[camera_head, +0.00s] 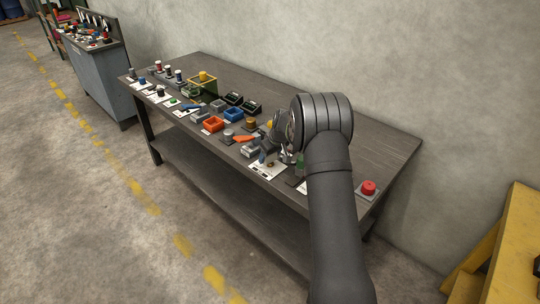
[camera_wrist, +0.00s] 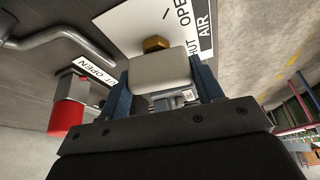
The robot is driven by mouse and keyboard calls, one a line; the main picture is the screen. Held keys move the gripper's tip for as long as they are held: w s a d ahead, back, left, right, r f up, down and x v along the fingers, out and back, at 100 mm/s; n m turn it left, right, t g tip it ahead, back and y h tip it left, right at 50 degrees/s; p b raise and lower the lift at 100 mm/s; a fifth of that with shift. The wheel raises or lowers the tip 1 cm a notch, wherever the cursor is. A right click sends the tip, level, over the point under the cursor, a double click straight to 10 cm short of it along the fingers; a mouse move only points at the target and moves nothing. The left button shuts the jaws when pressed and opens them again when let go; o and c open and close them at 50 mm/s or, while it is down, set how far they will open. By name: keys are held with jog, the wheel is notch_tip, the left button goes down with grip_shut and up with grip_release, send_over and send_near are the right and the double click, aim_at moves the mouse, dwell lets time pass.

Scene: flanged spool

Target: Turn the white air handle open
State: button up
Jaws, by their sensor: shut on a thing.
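The white air handle (camera_wrist: 157,70) is a pale rounded block in the wrist view, beside a brass hex nut (camera_wrist: 156,44). A white label plate (camera_wrist: 130,25) behind it reads OPEN, SHUT and AIR. My gripper (camera_wrist: 163,77) is shut on the handle, one blue finger along each side. In the head view my gripper is low over the front edge of the bench, near a white plate (camera_head: 268,170). The handle is too small and too hidden by my arm to make out there.
In the wrist view a red cap (camera_wrist: 68,116) with its own label and a grey bent pipe (camera_wrist: 62,36) lie at left. In the head view a red button (camera_head: 368,188) stands at the bench's right end. Several fixtures and trays crowd the bench leftward.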

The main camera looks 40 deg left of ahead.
jog(key=n+g, duration=0.2)
jog(key=n, duration=0.3)
jog(key=shift+n, duration=0.3)
jog(key=n+g, duration=0.1)
jog(key=n, duration=0.1)
jog(key=n+h, duration=0.1)
jog(key=n, duration=0.1)
jog(key=shift+n+g, duration=0.4)
jog(key=shift+h, duration=0.3)
jog(key=o, duration=1)
jog(key=v, duration=1.7)
jog(key=shift+w+d+r, duration=0.1)
jog(key=shift+d+r, duration=0.05)
jog(key=shift+d, duration=0.05)
